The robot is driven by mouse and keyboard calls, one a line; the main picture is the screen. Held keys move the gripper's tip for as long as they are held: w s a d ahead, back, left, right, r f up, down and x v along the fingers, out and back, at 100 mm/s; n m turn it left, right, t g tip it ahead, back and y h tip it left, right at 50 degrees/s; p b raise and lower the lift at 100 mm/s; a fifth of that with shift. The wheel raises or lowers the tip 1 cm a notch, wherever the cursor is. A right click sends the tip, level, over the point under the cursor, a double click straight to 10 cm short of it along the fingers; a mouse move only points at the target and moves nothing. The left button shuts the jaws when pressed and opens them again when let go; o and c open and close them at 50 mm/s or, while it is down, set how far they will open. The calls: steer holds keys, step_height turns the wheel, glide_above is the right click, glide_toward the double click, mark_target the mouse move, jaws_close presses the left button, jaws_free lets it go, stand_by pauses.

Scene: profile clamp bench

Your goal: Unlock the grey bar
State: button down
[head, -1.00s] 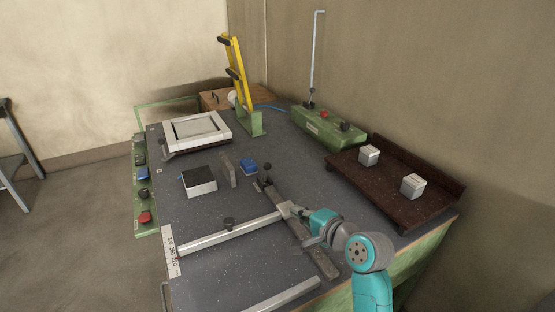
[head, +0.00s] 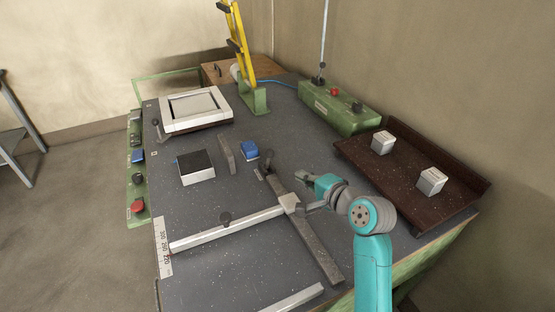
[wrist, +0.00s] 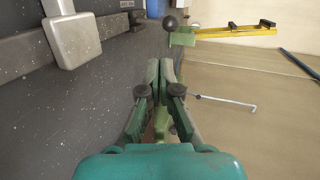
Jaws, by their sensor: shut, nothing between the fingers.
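A long dark grey bar (head: 315,240) lies on the bench, running from back left to front right. A lever with a black ball knob (head: 268,155) stands at its far end. I cannot tell which bar is meant. My gripper (head: 299,178) is shut and empty, right of the dark bar between block and lever. In the wrist view my closed fingertips (wrist: 160,65) point toward a black ball (wrist: 169,22), probably the lever's, apart from it.
A brown tray (head: 405,181) with two pale cubes is at right. A green control box (head: 341,112) stands behind.

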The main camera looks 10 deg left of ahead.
mark_target(271, 150)
steer(key=x, duration=0.8)
steer(key=r+x, duration=0.1)
steer(key=x, duration=0.4)
steer(key=shift+a, duration=0.25)
steer(key=shift+w+r, duration=0.1)
steer(key=shift+r, duration=0.05)
steer(key=shift+w+a+r+g, duration=0.15)
steer(key=shift+g, duration=0.25)
steer(key=shift+w+a+r+h, duration=0.1)
steer(key=shift+w+h, duration=0.05)
steer(key=shift+h, duration=0.15)
steer(key=shift+w+a+r+g+h, duration=0.4)
steer(key=shift+w+r+g+h, duration=0.15)
steer(key=shift+g, duration=0.15)
steer(key=shift+w+a+r+m+g+h, duration=0.15)
steer(key=shift+w+a+g+h, duration=0.1)
steer(key=shift+w+g, duration=0.15)
steer(key=shift+w+a+r+m+g+h, duration=0.2)
steer(key=shift+w+a+g, duration=0.1)
steer(key=shift+w+g, duration=0.1)
steer(key=shift+w+a+g+h, duration=0.4)
steer(key=shift+w+g+h, duration=0.2)
steer(key=shift+w+g, duration=0.1)
steer(key=shift+w+a, duration=0.35)
steer(key=shift+w, duration=0.15)
